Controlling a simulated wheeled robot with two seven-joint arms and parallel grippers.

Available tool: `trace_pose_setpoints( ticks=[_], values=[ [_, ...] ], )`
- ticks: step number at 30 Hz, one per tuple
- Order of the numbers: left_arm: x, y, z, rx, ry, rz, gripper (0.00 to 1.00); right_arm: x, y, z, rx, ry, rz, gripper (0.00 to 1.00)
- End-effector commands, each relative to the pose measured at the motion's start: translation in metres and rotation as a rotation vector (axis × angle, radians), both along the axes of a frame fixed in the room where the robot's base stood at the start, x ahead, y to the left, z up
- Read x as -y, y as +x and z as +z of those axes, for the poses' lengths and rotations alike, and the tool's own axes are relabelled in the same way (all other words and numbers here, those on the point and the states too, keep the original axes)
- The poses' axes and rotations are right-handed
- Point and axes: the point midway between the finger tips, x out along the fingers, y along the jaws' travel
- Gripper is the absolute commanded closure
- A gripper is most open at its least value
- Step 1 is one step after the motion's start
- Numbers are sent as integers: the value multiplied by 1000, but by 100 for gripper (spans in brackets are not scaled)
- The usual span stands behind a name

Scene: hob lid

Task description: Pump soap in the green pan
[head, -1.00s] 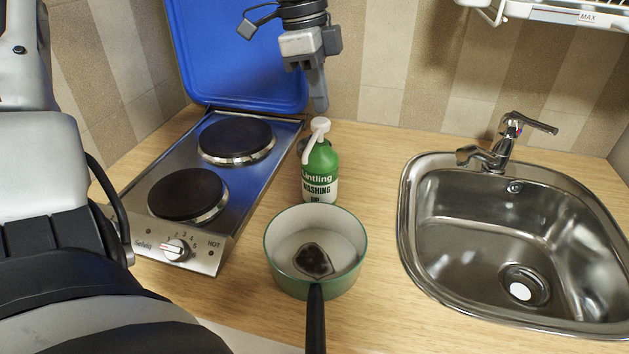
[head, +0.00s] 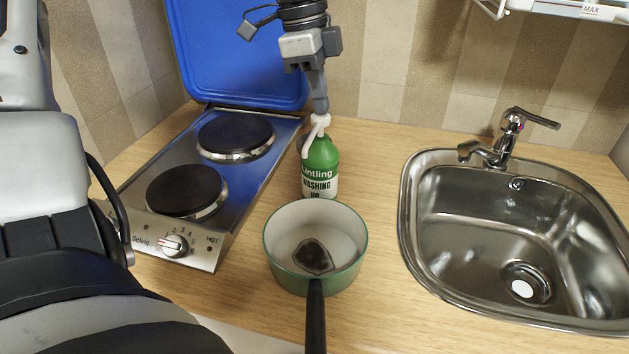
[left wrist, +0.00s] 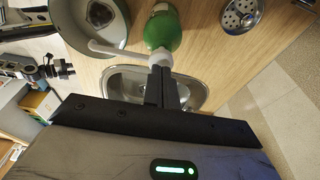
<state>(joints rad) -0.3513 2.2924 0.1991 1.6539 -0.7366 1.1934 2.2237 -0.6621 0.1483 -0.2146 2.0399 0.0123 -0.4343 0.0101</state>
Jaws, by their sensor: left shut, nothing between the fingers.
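The green pan (head: 280,270) stands on the counter in front of the soap bottle, with its black handle toward me. A dark stain (head: 313,256) shows on its pale inside. The green soap bottle (head: 320,165) stands upright behind the pan, its white spout pointing left and toward me. My left gripper (head: 320,108) is shut and empty, pointing down with its tips at the white pump head. In the left wrist view the fingertips (left wrist: 161,72) meet the white pump top, with the pan (left wrist: 112,45) beside the bottle (left wrist: 163,30). My right gripper is not in view.
A two-plate hob (head: 210,190) with its blue lid (head: 235,60) raised stands left of the bottle. A steel sink (head: 500,230) with a tap (head: 505,135) is on the right. Bare counter (head: 375,200) lies between pan and sink.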

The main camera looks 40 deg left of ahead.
Motion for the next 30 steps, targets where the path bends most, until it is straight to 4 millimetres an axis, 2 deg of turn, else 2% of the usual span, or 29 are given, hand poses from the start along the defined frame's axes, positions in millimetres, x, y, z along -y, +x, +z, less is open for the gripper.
trace_pose_setpoints(
  ticks=[15,24,30],
  values=[
    [0,-1,-22,-3,1,0,100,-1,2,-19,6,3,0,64],
    [0,-1,-21,-5,0,0,100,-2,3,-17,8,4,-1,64],
    [0,-1,-11,-5,1,0,100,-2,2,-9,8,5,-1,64]
  ],
)
